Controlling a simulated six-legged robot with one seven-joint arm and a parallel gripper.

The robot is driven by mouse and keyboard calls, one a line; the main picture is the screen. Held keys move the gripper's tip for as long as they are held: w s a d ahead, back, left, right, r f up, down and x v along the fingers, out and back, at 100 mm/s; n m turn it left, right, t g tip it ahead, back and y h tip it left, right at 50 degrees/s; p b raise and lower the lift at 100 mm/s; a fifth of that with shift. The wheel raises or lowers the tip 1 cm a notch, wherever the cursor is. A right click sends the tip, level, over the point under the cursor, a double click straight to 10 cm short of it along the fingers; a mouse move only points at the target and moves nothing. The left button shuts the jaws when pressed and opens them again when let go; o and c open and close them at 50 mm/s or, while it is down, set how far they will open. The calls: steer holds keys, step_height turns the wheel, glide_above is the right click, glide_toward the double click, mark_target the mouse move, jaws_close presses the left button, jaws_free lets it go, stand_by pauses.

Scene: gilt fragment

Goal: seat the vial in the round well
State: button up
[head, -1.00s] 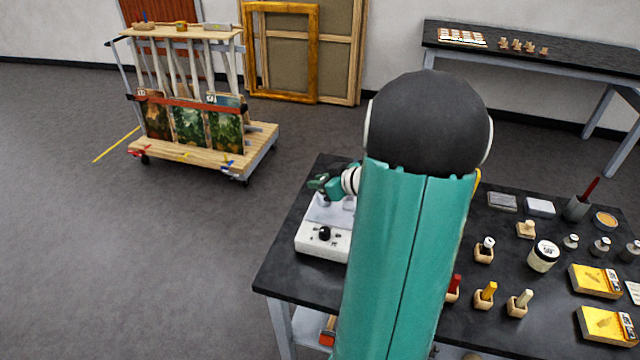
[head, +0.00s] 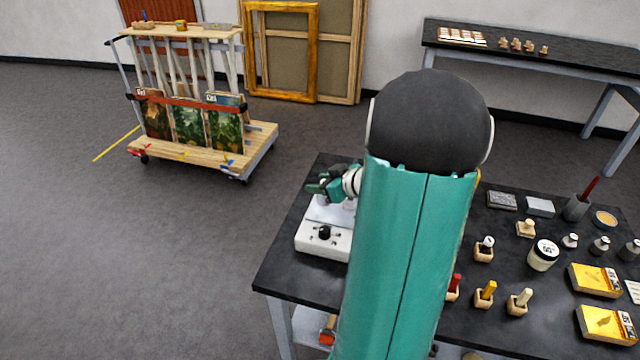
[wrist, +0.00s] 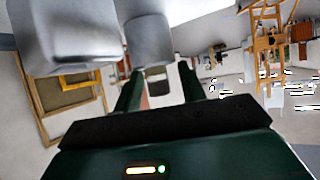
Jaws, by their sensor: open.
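My gripper (head: 320,187) is open just above the white instrument (head: 322,240) with a black knob, at the left end of the black table; the wrist view shows its two dark green fingers (wrist: 160,90) apart. A grey cylinder (wrist: 149,42) and a grey block (wrist: 62,38) are close in front of the fingers. I see nothing clearly held. I cannot tell which thing is the vial. Small wooden blocks hold a red piece (head: 454,283), a yellow piece (head: 488,290) and a cream piece (head: 524,297). No round well can be made out; my arm hides part of the table.
A wheeled painting rack (head: 195,110) stands at the left, a second table (head: 560,60) at the back right. Open floor lies left.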

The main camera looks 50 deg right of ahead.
steer(key=a+v, duration=0.1)
steer(key=v, duration=1.1)
steer(key=w+a+r+m+h, duration=0.2)
steer(key=w+a+r+h, duration=0.55)
steer(key=w+r, duration=0.35)
steer(key=s+a+f+g+y, duration=0.1)
steer(key=s+a, duration=0.3)
steer(key=a, duration=0.5)
steer(key=s+a+f+g+y, duration=0.1)
steer(key=s+a+g+y, duration=0.2)
steer(key=a, duration=0.6)
steer(key=s+a+f+n+g+y, duration=0.1)
steer(key=s+a+g+y, duration=0.1)
steer(key=s+a, duration=0.5)
steer(key=shift+s+a+g, duration=0.15)
steer(key=shift+a+g, duration=0.15)
steer(key=shift+a, duration=0.8)
steer(key=shift+d+f+y, duration=0.15)
steer(key=shift+y, duration=0.1)
